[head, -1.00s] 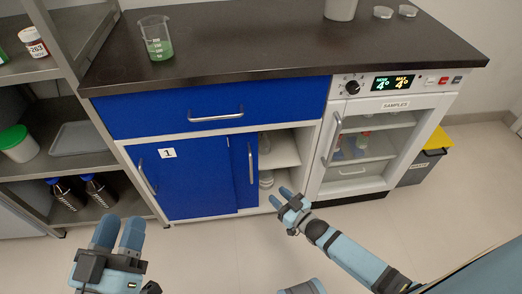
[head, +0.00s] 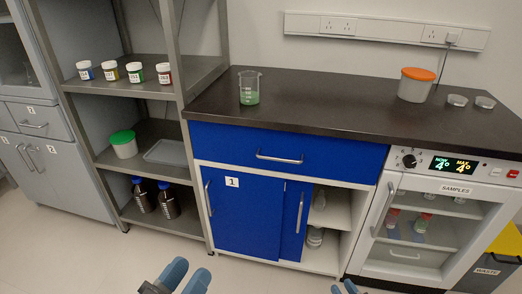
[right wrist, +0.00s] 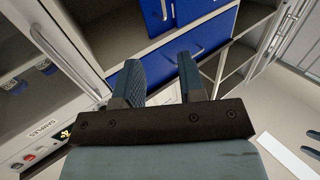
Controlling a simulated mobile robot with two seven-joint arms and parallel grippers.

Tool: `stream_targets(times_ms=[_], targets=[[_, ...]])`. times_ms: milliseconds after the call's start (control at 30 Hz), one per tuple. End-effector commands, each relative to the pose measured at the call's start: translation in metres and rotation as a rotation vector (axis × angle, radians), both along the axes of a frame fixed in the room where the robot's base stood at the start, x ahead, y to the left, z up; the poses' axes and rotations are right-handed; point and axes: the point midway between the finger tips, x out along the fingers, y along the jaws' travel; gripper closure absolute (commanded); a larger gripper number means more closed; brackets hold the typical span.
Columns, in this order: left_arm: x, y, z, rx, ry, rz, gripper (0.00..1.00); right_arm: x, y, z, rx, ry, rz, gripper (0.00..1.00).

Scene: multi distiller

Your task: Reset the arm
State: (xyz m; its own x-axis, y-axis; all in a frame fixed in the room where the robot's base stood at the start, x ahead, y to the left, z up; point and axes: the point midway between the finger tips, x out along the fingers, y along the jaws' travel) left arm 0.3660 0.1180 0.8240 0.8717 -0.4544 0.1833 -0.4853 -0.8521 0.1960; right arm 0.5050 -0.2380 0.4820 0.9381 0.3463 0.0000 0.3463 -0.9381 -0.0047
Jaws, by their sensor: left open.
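My left gripper (head: 184,275) shows at the bottom edge of the head view. Its two blue fingers are apart with nothing between them. My right gripper (head: 345,288) shows only as fingertips at the bottom edge, right of the left one, in front of the cupboard. In the right wrist view the right gripper (right wrist: 160,68) has its two blue fingers apart, with a gap and nothing held between them. The rest of both arms is mostly out of the head view.
A blue cabinet (head: 240,215) with a partly open lower door stands ahead under a dark counter (head: 330,105). A beaker (head: 249,88) of green liquid stands on it. The samples fridge (head: 435,215) and a waste bin (head: 490,265) are right; shelves (head: 145,135) are left.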

Motion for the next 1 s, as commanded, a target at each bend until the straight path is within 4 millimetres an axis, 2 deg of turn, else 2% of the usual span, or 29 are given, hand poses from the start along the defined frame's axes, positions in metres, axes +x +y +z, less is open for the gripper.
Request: stream_targets(times_ms=[33,100,300,600,633,867,1000], targets=[[0.000,0.000,0.000,0.000,0.000,0.000,0.57,0.000,0.000,0.000,0.000,0.000,0.000,0.64],[0.000,0.000,0.000,0.001,0.000,0.000,0.57,0.000,-0.026,-0.001,-0.052,-0.001,0.007,0.64],[0.000,0.000,0.000,0.000,0.000,0.000,0.57,0.000,-0.085,-0.001,-0.173,0.000,0.029,0.64],[0.000,0.000,0.000,0.000,0.000,0.000,0.57,0.001,-0.164,0.013,-0.339,-0.001,0.060,0.64],[0.000,0.000,0.000,0.000,0.000,0.000,0.57,-0.002,-0.146,0.019,-0.320,-0.003,0.070,0.64],[0.000,0.000,0.000,0.000,0.000,0.000,0.57,-0.026,-0.078,0.069,-0.275,-0.015,0.130,0.64],[0.000,0.000,0.000,0.000,0.000,0.000,0.57,-0.049,-0.032,0.110,-0.240,-0.023,0.174,0.64]])
